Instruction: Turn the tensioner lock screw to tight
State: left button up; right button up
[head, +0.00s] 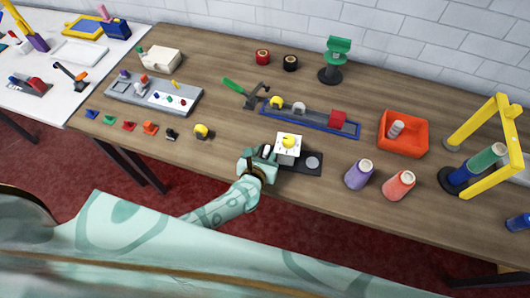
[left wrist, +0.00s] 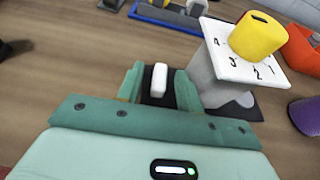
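The tensioner has a white dial plate (head: 288,150) with a yellow knob (head: 289,141), on a black base (head: 300,168). In the left wrist view the dial plate (left wrist: 240,62) shows black numbers under the yellow knob (left wrist: 257,37), above a grey block (left wrist: 208,82). My left gripper (head: 260,158) is at the left side of the tensioner. Its two green fingers (left wrist: 157,88) are apart, with a small white bar (left wrist: 159,78), perhaps the lock screw, between them. Dark gaps show on both sides of the bar. No tight marking is readable. My right gripper is not in view.
A blue-edged tray (head: 310,117) lies behind the tensioner. A red-orange bin (head: 403,146) and a yellow frame (head: 463,133) are farther right. The table in front of the left tray is partly clear.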

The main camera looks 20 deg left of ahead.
pick_arm(q)
jog(key=shift+c, duration=0.3)
grip_shut()
